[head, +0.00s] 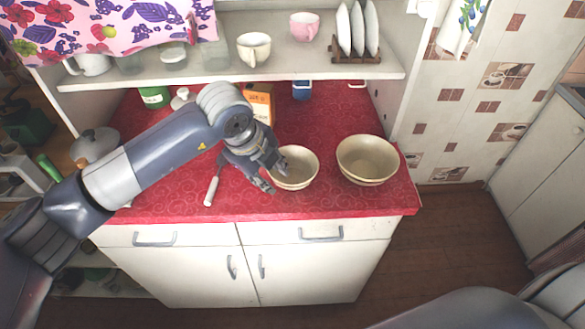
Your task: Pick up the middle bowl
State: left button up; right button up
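Two cream bowls stand upright on the red counter (330,203). The smaller bowl (297,181) is near the middle, and the larger bowl (368,174) is to its right. No third bowl shows; my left arm hides part of the counter to the left. My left gripper (275,180) is at the left rim of the smaller bowl, its fingers spread apart. One finger is over the bowl's rim and the other is outside, toward the front. I cannot tell whether they touch the bowl. My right gripper is out of view.
A light-handled utensil (211,191) lies left of the gripper. An orange box (261,102), a green can (153,97) and a blue container (302,90) stand at the back. A shelf (330,73) with cups and a plate rack overhangs the back. The front right counter is clear.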

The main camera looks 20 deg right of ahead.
aim_at(276, 180)
pick_arm(q)
jog(key=x, duration=0.1)
jog(key=p+x, duration=0.2)
jog(key=x, duration=0.1)
jog(key=shift+w+d, duration=0.25)
jog(key=shift+w+f, duration=0.1)
jog(key=shift+f, duration=0.2)
jog(key=shift+c, duration=0.5)
grip_shut()
